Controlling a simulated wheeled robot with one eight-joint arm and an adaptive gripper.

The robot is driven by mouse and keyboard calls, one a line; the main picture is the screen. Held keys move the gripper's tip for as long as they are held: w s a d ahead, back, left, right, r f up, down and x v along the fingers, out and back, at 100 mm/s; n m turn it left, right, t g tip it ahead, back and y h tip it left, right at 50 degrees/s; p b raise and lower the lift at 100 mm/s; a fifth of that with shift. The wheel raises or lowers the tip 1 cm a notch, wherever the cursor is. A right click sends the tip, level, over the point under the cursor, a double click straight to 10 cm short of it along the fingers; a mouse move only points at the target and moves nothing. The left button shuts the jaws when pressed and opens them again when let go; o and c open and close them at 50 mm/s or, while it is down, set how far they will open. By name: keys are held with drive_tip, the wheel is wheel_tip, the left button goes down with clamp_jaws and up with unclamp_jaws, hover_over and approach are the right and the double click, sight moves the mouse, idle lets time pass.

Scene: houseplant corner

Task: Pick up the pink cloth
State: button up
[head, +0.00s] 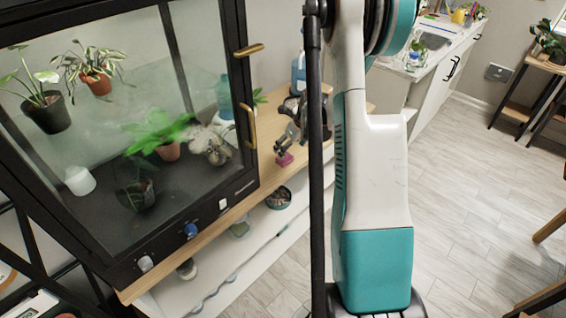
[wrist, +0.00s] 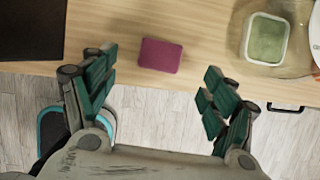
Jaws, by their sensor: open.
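The pink cloth (wrist: 160,55) is a small folded rectangle lying flat on the wooden shelf top (wrist: 190,20), near its front edge in the wrist view. It also shows in the head view (head: 285,159), just below my gripper (head: 283,147). In the wrist view my gripper (wrist: 155,88) is open and empty, its teal-padded fingers apart on the left and right. The cloth lies ahead of the fingertips and between their lines, with no finger seen touching it. The gap in height between fingers and cloth is hard to tell.
A container with green contents (wrist: 267,42) stands right of the cloth. A dark flat edge (wrist: 30,30) lies to the left. A glass plant cabinet (head: 120,110) with gold handles stands left in the head view. The shelf between is clear.

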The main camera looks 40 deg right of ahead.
sight(286, 157)
drive_tip(key=shift+s+b+x, duration=0.2)
drive_tip(key=shift+b+x, duration=1.2)
drive_tip(key=shift+x, duration=2.5)
drive_tip(key=shift+d, duration=0.1)
drive_tip(key=c, duration=1)
